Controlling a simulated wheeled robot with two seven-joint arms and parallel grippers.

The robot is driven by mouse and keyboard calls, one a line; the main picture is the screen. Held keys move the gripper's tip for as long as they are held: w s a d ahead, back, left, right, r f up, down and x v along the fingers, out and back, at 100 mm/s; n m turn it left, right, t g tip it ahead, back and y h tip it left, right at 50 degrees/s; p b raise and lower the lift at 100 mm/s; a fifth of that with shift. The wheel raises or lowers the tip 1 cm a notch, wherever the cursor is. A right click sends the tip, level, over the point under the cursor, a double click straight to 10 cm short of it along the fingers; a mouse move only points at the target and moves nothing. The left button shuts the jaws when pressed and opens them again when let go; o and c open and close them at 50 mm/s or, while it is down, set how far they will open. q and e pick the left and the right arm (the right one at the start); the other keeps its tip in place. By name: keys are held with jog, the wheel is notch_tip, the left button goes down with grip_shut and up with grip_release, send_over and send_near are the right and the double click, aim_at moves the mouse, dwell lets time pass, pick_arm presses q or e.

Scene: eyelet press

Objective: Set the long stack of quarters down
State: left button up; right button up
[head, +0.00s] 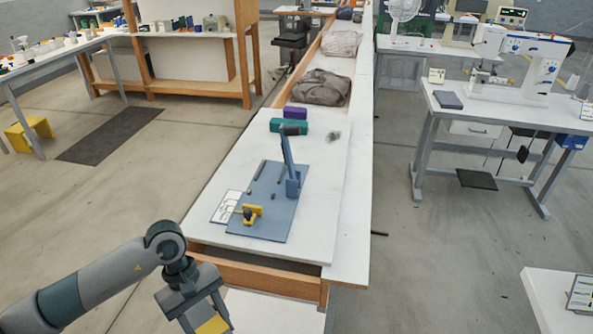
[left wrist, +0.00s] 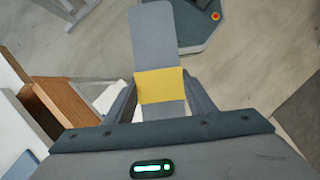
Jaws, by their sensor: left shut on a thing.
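The long stack of quarters (left wrist: 154,40) looks like a flat grey strip with a yellow band (left wrist: 158,85) around it. My left gripper (left wrist: 158,98) is shut on it at the yellow band, with a finger on each side. In the head view, my left gripper (head: 207,312) is at the bottom edge, left of the bench's near end, and the yellow band (head: 213,325) shows between its fingers. The rest of the stack is cut off there. In the left wrist view, the stack is over the floor. My right gripper is in neither view.
A blue press plate (head: 268,222) with an upright lever (head: 287,155) and a yellow fixture (head: 249,211) is on the white bench top (head: 325,190). A printed card (head: 227,207) lies left of it. Teal (head: 278,125) and purple (head: 296,112) blocks stand behind. A white surface (head: 275,312) is below the bench's near end.

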pick_arm(q)
jog(key=m, duration=0.2)
jog(key=m+y, duration=0.1)
jog(key=m, duration=0.1)
jog(key=m+g+y+b, duration=0.1)
jog(key=m, duration=0.1)
jog(key=shift+s+a+f, duration=0.25)
jog(key=shift+s, duration=0.15)
jog(key=m, duration=0.1)
jog(key=m+y, duration=0.1)
jog(key=shift+s+a+r+m+b, duration=0.15)
jog(key=shift+a+m+b, duration=0.15)
jog(key=shift+m, duration=0.1)
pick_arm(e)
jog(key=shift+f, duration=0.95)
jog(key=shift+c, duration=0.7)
